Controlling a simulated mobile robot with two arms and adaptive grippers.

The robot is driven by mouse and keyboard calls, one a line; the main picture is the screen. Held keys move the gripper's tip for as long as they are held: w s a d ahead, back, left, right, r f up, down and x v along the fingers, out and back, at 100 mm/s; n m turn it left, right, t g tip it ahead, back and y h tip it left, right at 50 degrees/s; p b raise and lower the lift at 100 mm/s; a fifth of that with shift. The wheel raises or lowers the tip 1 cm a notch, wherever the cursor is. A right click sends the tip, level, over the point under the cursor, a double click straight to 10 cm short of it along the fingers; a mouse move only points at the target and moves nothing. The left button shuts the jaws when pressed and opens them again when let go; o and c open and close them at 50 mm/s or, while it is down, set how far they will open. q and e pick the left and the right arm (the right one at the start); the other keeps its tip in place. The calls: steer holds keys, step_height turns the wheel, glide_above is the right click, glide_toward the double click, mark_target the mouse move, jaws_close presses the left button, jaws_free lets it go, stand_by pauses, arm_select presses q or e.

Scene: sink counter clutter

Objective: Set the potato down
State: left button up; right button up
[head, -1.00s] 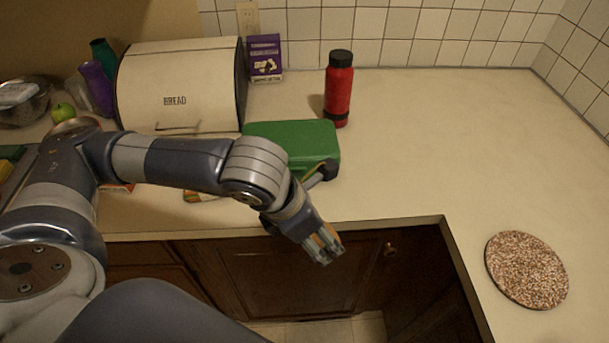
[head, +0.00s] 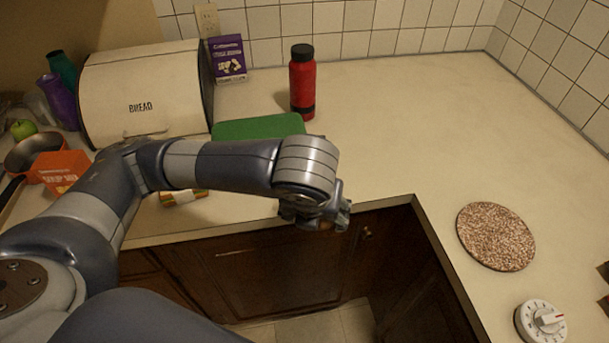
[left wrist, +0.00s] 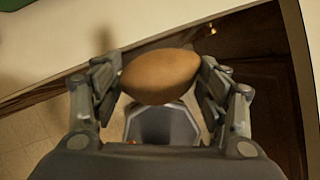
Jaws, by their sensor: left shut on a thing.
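The potato (left wrist: 160,76) is brown and oval and shows in the left wrist view between the two fingers of my left gripper (left wrist: 158,88). The gripper is shut on it. In the head view my left gripper (head: 318,215) is just off the counter's front edge, over the dark lower cabinets. The potato is hidden there behind the wrist and fingers. My right gripper is in neither view.
The counter (head: 400,130) is clear at back right. A speckled round mat (head: 496,236) and a white timer (head: 540,321) are on the right.

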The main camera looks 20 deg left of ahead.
arm_select(q)
steer(key=w+a+p, duration=0.1)
steer(key=w, duration=0.2)
steer(key=w+a+p, duration=0.1)
steer(key=w, duration=0.3)
steer(key=w+a+p, duration=0.1)
steer(key=w+a, duration=0.1)
steer(key=w, duration=0.1)
steer(key=shift+w+a+f, duration=0.1)
steer(key=shift+w+f, duration=0.1)
steer(key=shift+f, duration=0.15)
steer(key=shift+w+f, duration=0.1)
steer(key=shift+f, duration=0.05)
step_height(320, 180, down, 3)
steer(key=shift+r+p, duration=0.1)
steer(key=shift+p, duration=0.95)
steer(key=shift+a+f, duration=0.1)
steer(key=shift+f, duration=0.15)
steer(key=shift+f, duration=0.1)
steer(key=shift+f+b, duration=0.15)
steer(key=shift+b, duration=0.2)
steer(key=o, duration=1.3)
